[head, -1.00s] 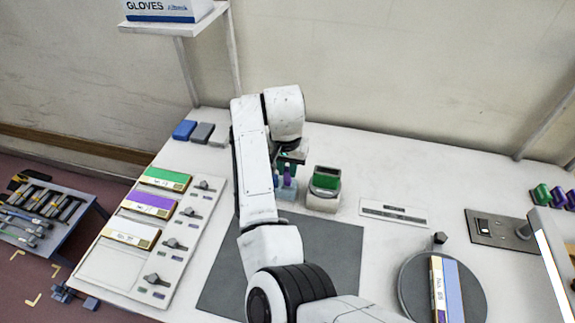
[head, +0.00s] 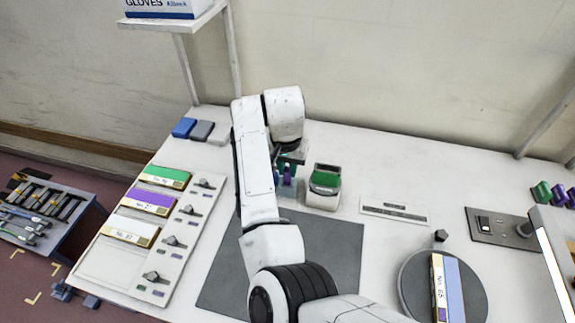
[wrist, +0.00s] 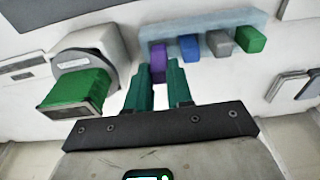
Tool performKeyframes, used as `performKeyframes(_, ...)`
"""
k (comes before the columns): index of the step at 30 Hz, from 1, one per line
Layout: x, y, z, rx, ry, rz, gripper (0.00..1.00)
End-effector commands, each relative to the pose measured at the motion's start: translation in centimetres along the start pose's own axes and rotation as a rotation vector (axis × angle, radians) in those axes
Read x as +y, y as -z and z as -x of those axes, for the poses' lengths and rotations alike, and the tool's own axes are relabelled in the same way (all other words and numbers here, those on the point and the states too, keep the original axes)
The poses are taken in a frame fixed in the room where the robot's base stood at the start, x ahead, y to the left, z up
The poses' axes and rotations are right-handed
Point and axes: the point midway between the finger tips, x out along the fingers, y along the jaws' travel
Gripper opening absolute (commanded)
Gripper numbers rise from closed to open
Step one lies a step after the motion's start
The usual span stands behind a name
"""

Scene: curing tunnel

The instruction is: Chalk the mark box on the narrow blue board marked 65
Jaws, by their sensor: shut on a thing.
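The narrow blue board (head: 454,290) lies on a round dark turntable (head: 415,291) at the lower right of the head view. Its pale label strip, reading No. 65, faces up along its left side. My gripper (wrist: 159,78) has its teal fingers on either side of a purple chalk stick (wrist: 158,60) and is shut on it. The stick's far end is at the pale blue chalk holder (wrist: 185,28); I cannot tell whether it is still seated. Blue (wrist: 189,48), grey (wrist: 219,43) and green (wrist: 249,39) sticks stand beside it. My arm partly hides the holder in the head view.
A rack with green, purple and white boards (head: 150,203) and knobs is at left. A grey mat (head: 335,245) lies in front. A switch plate (head: 497,228) is behind the turntable.

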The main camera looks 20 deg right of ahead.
Motion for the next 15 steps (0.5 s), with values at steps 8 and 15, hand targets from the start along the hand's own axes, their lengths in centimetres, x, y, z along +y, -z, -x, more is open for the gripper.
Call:
performKeyframes(8,0.03,-0.09,-0.84,0.0,-0.001,-0.001,0.0)
performKeyframes(15,0.03,-0.13,-1.2,0.001,-0.001,0.0,0.0)
